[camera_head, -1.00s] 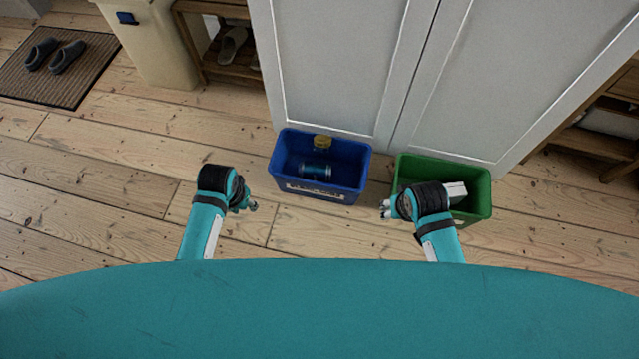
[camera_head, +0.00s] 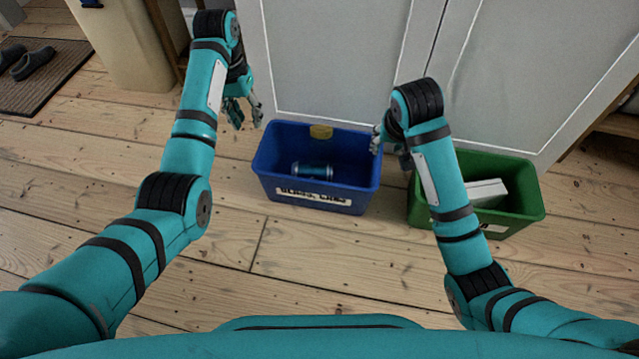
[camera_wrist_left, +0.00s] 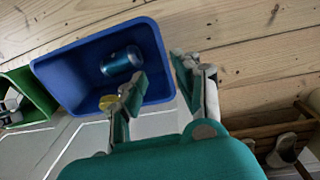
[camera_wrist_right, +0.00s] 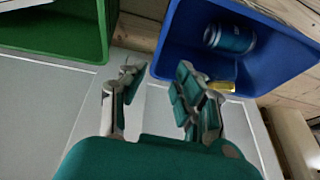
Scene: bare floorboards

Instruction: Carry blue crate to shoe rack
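The blue crate (camera_head: 318,195) stands on the floorboards in front of the grey cabinet, with a label on its near side. A blue can (camera_head: 312,170) and a yellow-lidded item (camera_head: 320,132) lie inside. My left gripper (camera_head: 245,112) is open and empty, above and beside the crate's left end; in the left wrist view its fingers (camera_wrist_left: 155,80) are apart near the crate's rim. My right gripper (camera_head: 378,140) is open and empty by the crate's right end; the right wrist view shows its fingers (camera_wrist_right: 155,85) apart. The shoe rack (camera_head: 165,30) shows partly at upper left, mostly behind my left arm.
A green crate (camera_head: 535,205) with a white box (camera_head: 487,192) stands just right of the blue crate. The grey cabinet (camera_head: 335,60) closes off the back. A beige bin (camera_head: 125,50) and a mat (camera_head: 45,85) with dark slippers are at left. Floor in front is clear.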

